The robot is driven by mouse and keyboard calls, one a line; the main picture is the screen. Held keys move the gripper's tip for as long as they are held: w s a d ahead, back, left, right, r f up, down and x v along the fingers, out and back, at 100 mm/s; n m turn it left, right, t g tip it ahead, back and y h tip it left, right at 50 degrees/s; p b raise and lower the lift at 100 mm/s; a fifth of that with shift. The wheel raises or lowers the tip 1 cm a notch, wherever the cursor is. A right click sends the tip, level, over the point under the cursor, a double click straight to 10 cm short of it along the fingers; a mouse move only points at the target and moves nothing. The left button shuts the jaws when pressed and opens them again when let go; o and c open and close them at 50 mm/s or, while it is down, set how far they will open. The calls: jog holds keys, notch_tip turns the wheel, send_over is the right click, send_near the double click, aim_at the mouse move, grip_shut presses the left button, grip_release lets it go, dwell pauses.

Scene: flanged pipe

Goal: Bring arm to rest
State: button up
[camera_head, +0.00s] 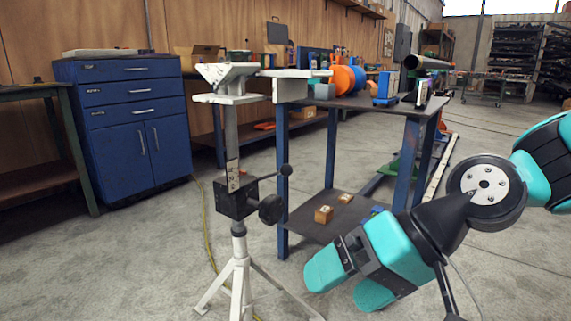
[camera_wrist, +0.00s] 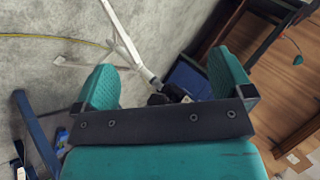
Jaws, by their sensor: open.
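My gripper (camera_head: 348,284) is at the lower right of the head view, reaching down and to the left from my teal and black arm. Its two teal fingers are apart and nothing shows between them. In the wrist view my gripper (camera_wrist: 170,88) also shows open, with a wide gap between the fingers. The gripper hangs in front of the work table (camera_head: 398,106), to the right of the white pipe stand (camera_head: 238,250). It looks apart from both.
A blue cabinet (camera_head: 128,128) stands at the back left. The table holds orange and blue parts (camera_head: 343,79) and a dark pipe (camera_head: 427,63). Small boxes (camera_head: 324,214) lie on its lower shelf. A yellow cable (camera_head: 207,235) runs along the floor. The floor at right is mostly open.

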jog(key=s+d+r+n+h+p, duration=0.4)
jog(key=s+d+r+h, duration=0.1)
jog(key=s+d, duration=0.25)
notch_tip(320, 180, up, 37)
jog(key=p, duration=3.7)
jog(key=shift+a+g, duration=0.25)
jog(key=shift+g, duration=0.15)
jog(key=shift+f, duration=0.15)
